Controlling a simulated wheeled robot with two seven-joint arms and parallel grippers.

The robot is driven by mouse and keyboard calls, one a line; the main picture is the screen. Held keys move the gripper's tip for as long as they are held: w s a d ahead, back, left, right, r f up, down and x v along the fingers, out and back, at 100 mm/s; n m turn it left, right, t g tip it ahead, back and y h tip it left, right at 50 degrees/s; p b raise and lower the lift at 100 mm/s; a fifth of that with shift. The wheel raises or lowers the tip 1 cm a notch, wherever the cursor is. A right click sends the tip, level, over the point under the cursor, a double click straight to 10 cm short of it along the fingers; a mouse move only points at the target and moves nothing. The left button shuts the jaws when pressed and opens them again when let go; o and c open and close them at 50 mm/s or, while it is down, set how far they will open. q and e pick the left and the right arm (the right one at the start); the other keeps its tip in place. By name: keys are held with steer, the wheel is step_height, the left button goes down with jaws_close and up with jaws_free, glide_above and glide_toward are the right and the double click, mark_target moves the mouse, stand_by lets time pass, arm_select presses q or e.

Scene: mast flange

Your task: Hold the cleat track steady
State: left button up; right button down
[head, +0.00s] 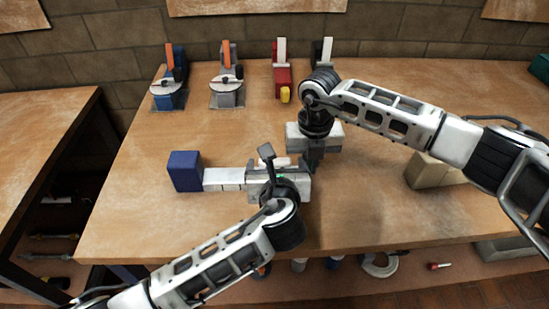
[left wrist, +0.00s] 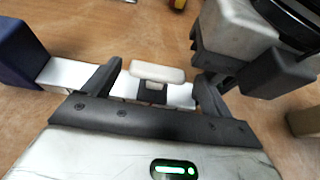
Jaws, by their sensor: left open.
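The cleat track (head: 223,179) is a pale, straight bar lying left to right on the workbench, with a dark blue block (head: 185,171) at its left end. The track (left wrist: 72,75) and blue block (left wrist: 20,52) also show in the left wrist view.
At the back stand a blue clamp-like fixture (head: 169,95), a grey one (head: 227,95), a red one (head: 283,80) and a dark one partly behind my right arm. A beige block (head: 428,172) lies to the right. The bench's left part is clear.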

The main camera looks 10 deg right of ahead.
mark_target(275, 163)
arm_select(q)
steer(key=shift+v, duration=1.85)
arm_select(e)
steer(key=c, duration=1.5)
jaws_free()
